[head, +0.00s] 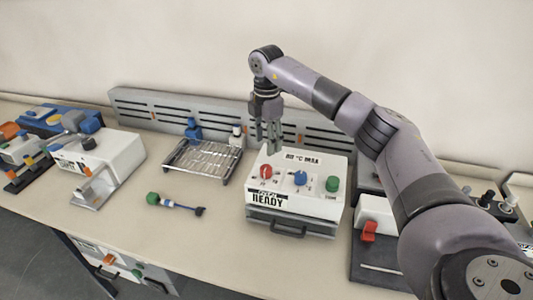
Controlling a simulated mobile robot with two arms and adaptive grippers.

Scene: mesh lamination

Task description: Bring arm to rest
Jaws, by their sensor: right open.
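My right arm comes in from the lower right and arches over the bench. Its gripper (270,136) points down above the back left part of a white box marked "READY" and "80 °C MAX" (330,199). The gripper is open and nothing shows between its fingers. Whether the fingertips touch the box top is hard to tell. My left gripper is not in view.
The box has red, blue and green knobs. A wire rack (203,160) stands to its left. A green-handled tool (175,204) lies on the bench (225,235). A white machine (112,158) stands further left. A red-switched device (375,225) stands at right.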

